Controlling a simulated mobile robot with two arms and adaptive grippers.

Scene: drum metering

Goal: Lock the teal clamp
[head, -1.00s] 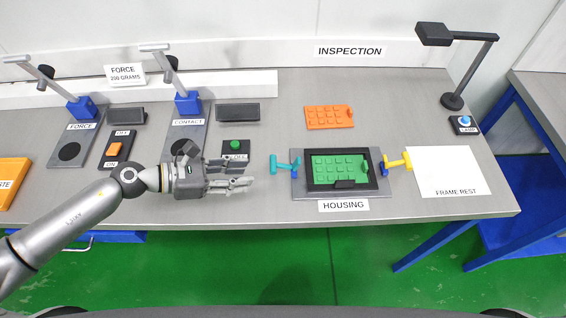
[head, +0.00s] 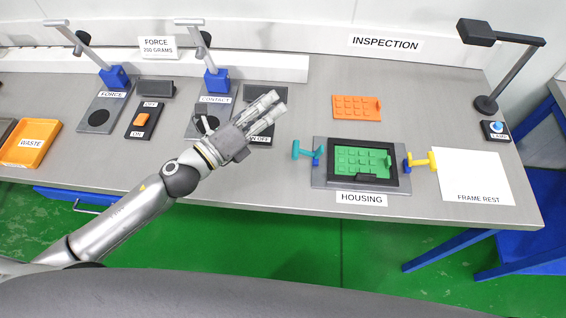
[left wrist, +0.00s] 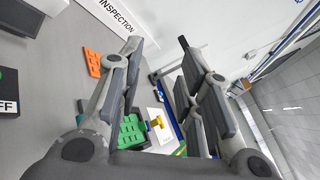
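The teal clamp (head: 307,151) stands at the left edge of the housing (head: 320,177), its teal handle pointing left on a blue base. The housing holds a black frame with a green keypad (head: 361,161) in it. My left gripper (head: 273,105) is up and left of the teal clamp, over the contact station's on/off switch, apart from the clamp. Its fingers are spread with nothing between them; the left wrist view (left wrist: 160,85) shows the gap. In that view the clamp is mostly hidden behind a finger. My right gripper is out of view.
A yellow clamp (head: 421,161) is on the housing's right, beside the white frame rest (head: 473,178). An orange keypad (head: 357,107) lies behind the housing. A lamp (head: 490,60) stands at the back right. Bare table lies between my left gripper and the housing.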

